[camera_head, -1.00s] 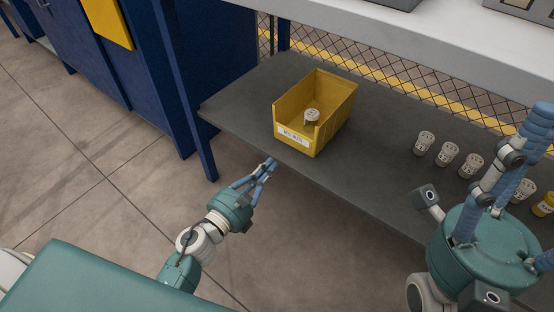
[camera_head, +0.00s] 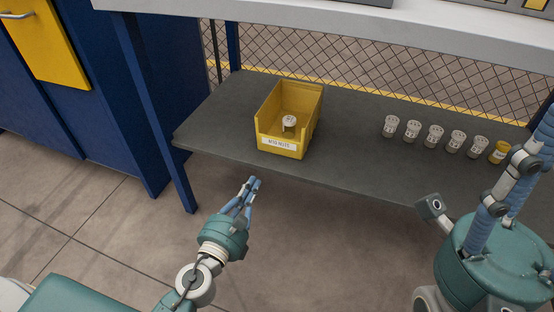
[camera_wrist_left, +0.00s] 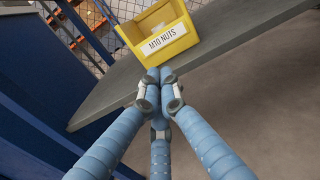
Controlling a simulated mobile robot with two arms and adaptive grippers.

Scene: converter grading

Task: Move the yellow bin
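The yellow bin (camera_head: 268,129) is an open-fronted box with a white label on its low front lip. It stands upright on the grey shelf, and the label reads "M10 NUTS" in the left wrist view (camera_wrist_left: 181,46). A small pale, round-topped item (camera_head: 289,121) is inside it. My left gripper (camera_head: 254,181) is in front of the shelf's front edge, apart from the bin and empty. Its blue fingers meet at the tips in the left wrist view (camera_wrist_left: 159,73). My right gripper (camera_head: 500,245) is at the right; its fingertips are partly cut off by the frame edge.
The grey shelf (camera_head: 345,165) has clear room right of the bin. Several white-lidded containers (camera_head: 434,136) and a yellow one (camera_head: 499,152) stand in a row farther right. A blue post (camera_head: 160,115) is at left, a pale upper surface (camera_head: 330,30) above, and wire mesh behind.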

